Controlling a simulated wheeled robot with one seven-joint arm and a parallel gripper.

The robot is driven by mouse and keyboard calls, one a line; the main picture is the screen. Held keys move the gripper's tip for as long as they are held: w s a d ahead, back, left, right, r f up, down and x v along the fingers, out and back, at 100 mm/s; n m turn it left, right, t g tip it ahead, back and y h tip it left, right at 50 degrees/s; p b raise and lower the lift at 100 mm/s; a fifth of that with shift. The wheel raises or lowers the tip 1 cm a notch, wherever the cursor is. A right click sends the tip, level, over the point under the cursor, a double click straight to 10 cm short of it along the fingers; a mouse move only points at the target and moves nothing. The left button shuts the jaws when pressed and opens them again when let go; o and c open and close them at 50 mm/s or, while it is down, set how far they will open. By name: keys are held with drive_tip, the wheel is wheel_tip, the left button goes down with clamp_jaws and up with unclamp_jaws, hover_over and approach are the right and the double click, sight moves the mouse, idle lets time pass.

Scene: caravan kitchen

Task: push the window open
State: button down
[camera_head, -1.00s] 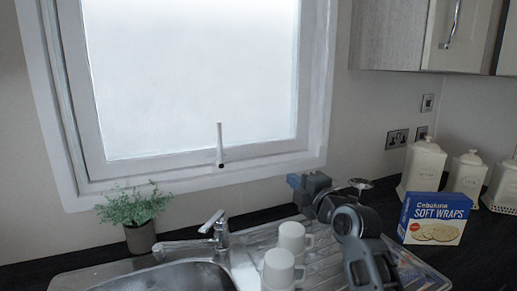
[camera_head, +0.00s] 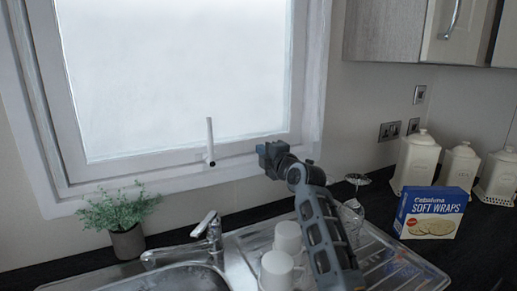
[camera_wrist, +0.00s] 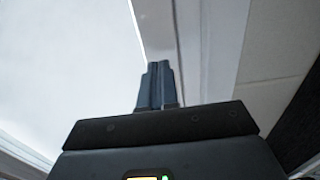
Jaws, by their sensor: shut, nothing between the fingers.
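The window (camera_head: 180,70) has a white frame and a pale frosted pane, and it looks closed in the head view. Its white handle (camera_head: 210,143) stands upright on the middle of the lower frame. My gripper (camera_head: 262,155) is in front of the lower right part of the window frame, to the right of the handle. I cannot tell whether it touches the frame. In the wrist view my gripper's fingers (camera_wrist: 158,82) are together with nothing between them, in front of the window's pane edge. The pane (camera_wrist: 70,70) fills the left of that view.
Below the window are a sink with a tap (camera_head: 207,232), a potted plant (camera_head: 120,220) and white mugs (camera_head: 287,236) on the drainer. A glass (camera_head: 352,212) stands beside my arm.

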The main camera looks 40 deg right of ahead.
sight(253, 151)
drive_tip(key=shift+x, duration=1.45)
drive_tip(key=w+b, duration=0.1)
drive_tip(key=b, duration=0.1)
drive_tip(key=w+b, duration=0.1)
drive_tip(key=shift+w+d+f, duration=0.35)
drive_tip(key=shift+d+f, duration=0.05)
drive_tip(key=shift+w+d+r+b, duration=0.15)
drive_tip(key=shift+w+d+b, duration=0.05)
drive_tip(key=shift+w+b, duration=0.55)
